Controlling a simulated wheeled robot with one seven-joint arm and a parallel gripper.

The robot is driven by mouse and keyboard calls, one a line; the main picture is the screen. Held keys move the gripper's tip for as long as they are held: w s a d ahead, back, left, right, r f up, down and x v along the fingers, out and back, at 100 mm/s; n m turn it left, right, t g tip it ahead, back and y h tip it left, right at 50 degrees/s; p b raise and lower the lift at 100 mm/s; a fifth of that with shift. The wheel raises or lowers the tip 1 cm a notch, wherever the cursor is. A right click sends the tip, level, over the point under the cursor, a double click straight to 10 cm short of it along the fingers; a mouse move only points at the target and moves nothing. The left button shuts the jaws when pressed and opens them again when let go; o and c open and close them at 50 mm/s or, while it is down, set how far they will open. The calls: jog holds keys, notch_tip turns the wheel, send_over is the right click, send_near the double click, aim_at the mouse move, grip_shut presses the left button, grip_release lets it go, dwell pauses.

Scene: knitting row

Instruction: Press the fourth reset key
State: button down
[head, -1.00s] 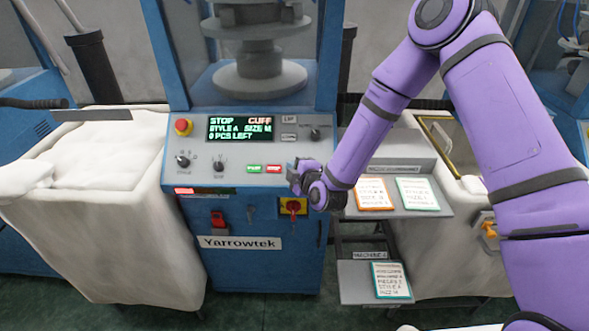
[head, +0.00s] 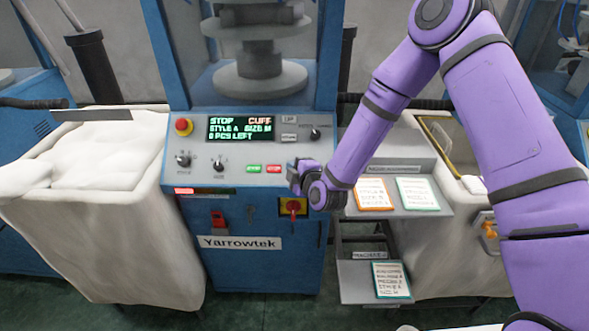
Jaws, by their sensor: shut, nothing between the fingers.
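The control panel (head: 232,178) of the blue machine faces me, its display (head: 240,128) reading STOP, CUFF, STYLE A, SIZE M, 0 PCS LEFT. A green key (head: 254,168) and a red key (head: 273,168) sit side by side low on it. Two small pale keys, an upper one (head: 289,119) and a lower one (head: 289,136), sit right of the display. I cannot tell any key marked as a reset key. My gripper (head: 294,176) is shut and empty at the panel's lower right, just right of the red key; whether it touches the panel is unclear.
A red mushroom button (head: 183,127) and black knobs (head: 183,160) are on the panel. A red-and-yellow switch (head: 293,207) is below my gripper. A grey shelf (head: 437,199) with cards stands right; a white fabric bin (head: 110,200) stands left.

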jog(key=shift+f, duration=0.1)
dwell(0.7)
jog(key=shift+w+f, duration=0.2)
jog(key=shift+w, duration=0.05)
jog(key=shift+w+f, duration=0.25)
jog(key=shift+f, duration=0.05)
dwell(0.8)
dwell(0.4)
jog(key=shift+s+r, duration=0.5)
jog(key=shift+r, duration=0.15)
jog(key=shift+s+r, duration=0.8)
jog(key=shift+r, duration=0.2)
jog(key=shift+s+r, duration=0.75)
jog(key=shift+r, duration=0.2)
